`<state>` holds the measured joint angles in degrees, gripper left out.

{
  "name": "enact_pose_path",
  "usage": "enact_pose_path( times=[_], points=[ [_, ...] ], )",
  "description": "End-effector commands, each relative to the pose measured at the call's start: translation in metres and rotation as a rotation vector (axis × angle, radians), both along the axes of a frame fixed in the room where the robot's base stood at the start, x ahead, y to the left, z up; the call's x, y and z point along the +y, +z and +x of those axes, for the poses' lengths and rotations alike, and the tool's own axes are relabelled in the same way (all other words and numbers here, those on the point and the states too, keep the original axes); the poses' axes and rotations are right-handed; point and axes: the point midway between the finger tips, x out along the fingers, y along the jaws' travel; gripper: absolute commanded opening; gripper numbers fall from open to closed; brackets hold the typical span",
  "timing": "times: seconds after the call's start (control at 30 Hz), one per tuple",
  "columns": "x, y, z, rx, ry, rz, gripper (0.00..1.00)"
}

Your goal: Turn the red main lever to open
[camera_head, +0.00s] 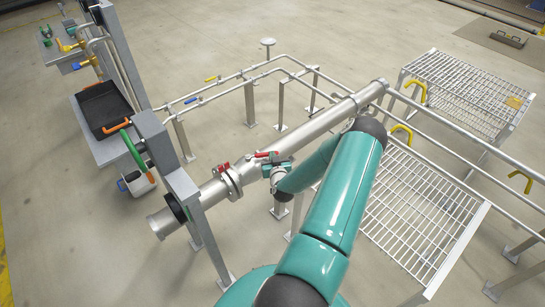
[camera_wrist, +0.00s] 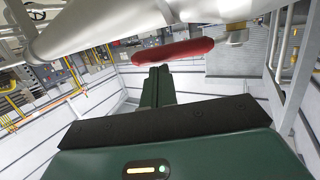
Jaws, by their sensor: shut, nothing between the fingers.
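A long red lever (camera_wrist: 173,51) with rounded ends lies across the wrist view, just beyond the fingertips and under a thick pale pipe (camera_wrist: 150,18). My gripper (camera_wrist: 159,70) is shut and empty, with its dark green fingers pointing at the lever's middle. I cannot tell whether the tips touch it. In the head view, a red bar (camera_head: 267,154) shows on the thick pipe (camera_head: 325,122) right beside my gripper (camera_head: 277,168). Another red handle (camera_head: 222,167) sits by the flange to the left. My wrist partly hides the valve there.
Wire-mesh platforms (camera_head: 470,85) with yellow handles stand at the right. Thin rails with a blue and a yellow handle (camera_head: 210,79) run behind the pipe. A grey post with a green handle (camera_head: 133,150) and a black tray (camera_head: 103,108) are at the left. Open floor lies behind.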

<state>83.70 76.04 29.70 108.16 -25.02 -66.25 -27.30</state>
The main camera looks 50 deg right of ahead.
Motion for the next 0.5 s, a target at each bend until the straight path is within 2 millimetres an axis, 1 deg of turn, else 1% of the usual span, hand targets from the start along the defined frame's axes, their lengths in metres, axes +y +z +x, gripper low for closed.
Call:
enact_pose_path(
  times=[0.5],
  points=[
    [-0.0082,0.0007,0.0051,0.001,0.089,-0.003,0.00]
  ],
)
